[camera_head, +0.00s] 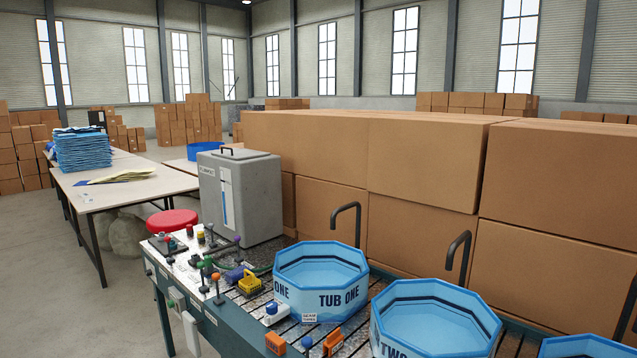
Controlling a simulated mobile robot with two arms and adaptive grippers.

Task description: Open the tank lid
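A grey box-shaped tank (258,203) stands on the work table, behind the control levers and left of the first tub. Its flat lid (246,154) lies closed on top, with a small dark handle (227,150) near the left side. A label and a vertical blue level strip (224,204) are on its front left face. Neither of my grippers shows in the head view.
Light blue tubs (320,285) stand in a row to the right, with black curved pipes (346,220) behind them. Levers and knobs (215,280) crowd the table in front of the tank. Stacked cardboard boxes (430,165) stand close behind. A red stool (172,220) is to the left.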

